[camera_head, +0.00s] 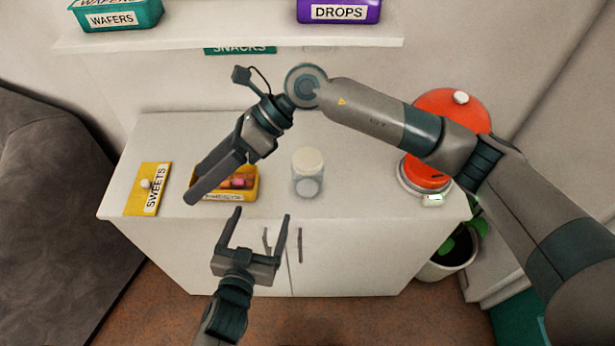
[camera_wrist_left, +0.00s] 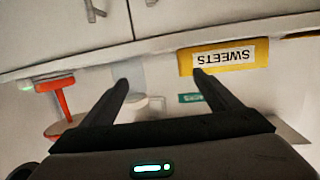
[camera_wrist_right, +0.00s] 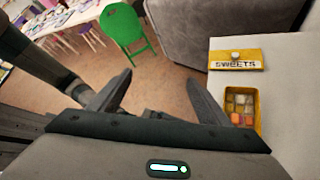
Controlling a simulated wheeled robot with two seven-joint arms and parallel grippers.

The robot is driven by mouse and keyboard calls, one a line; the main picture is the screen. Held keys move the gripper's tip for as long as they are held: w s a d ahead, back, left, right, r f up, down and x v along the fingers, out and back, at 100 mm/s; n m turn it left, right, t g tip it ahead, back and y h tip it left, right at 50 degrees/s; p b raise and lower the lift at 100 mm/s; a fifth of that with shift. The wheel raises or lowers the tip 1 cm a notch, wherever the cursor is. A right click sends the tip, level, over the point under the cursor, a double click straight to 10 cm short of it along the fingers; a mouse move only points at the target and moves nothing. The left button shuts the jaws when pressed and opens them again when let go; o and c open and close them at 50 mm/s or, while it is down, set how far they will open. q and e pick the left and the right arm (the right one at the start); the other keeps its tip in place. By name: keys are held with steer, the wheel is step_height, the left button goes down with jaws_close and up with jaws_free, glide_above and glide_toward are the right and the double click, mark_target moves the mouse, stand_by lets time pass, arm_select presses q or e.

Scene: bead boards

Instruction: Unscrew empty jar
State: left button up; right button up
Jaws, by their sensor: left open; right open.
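The clear jar (camera_head: 308,185) stands upright on the white counter and looks empty. Its cream lid (camera_head: 307,160) is on top. In the left wrist view the jar (camera_wrist_left: 130,74) appears upside down beyond the fingers, with its pale lid (camera_wrist_left: 151,103). My left gripper (camera_head: 262,216) is open and empty in front of the counter, apart from the jar. My right gripper (camera_head: 192,196) is open, seen side-on, to the left of the jar. It partly covers the yellow sweets box (camera_head: 253,192) in the head view. Neither gripper touches the jar.
A yellow SWEETS lid (camera_head: 134,203) lies left of the box on the counter (camera_head: 345,203). A red dispenser (camera_head: 428,172) stands at the right, partly behind my right arm. A shelf (camera_head: 230,38) hangs above. The counter around the jar is clear.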

mark_target(312, 161)
steer(key=w+d+f+t+h, duration=0.1)
steer(key=w+d+h, duration=0.2)
steer(key=w+d, duration=0.2)
steer(key=w+d+f+t+h, duration=0.1)
steer(key=w+d+t+h, duration=0.1)
steer(key=w+d+h, duration=0.2)
steer(key=w+d+f+n+t+h, duration=0.1)
steer(key=w+d+t+h, duration=0.1)
steer(key=w+d, duration=0.3)
steer(key=shift+w+d+f+h, duration=0.1)
steer(key=shift+d+h, duration=0.15)
steer(key=shift+d, duration=0.45)
steer(key=shift+w+d+h, duration=0.15)
steer(key=shift+d+h, duration=0.05)
steer(key=shift+d, duration=0.55)
steer(key=shift+w+d+f+h, duration=0.1)
steer(key=shift+d+h, duration=0.15)
steer(key=shift+d, duration=0.45)
arm_select(q)
steer(key=d+r+m+t+h, duration=0.1)
steer(key=d+r+m+h, duration=0.1)
steer(key=d, duration=0.4)
steer(key=shift+r+h, duration=0.3)
steer(key=shift+h, duration=0.5)
steer(key=shift+w+d, duration=0.1)
steer(key=shift+d, duration=0.05)
steer(key=x, duration=1.7)
steer(key=shift+w+r, duration=0.1)
steer(key=shift+r, duration=0.05)
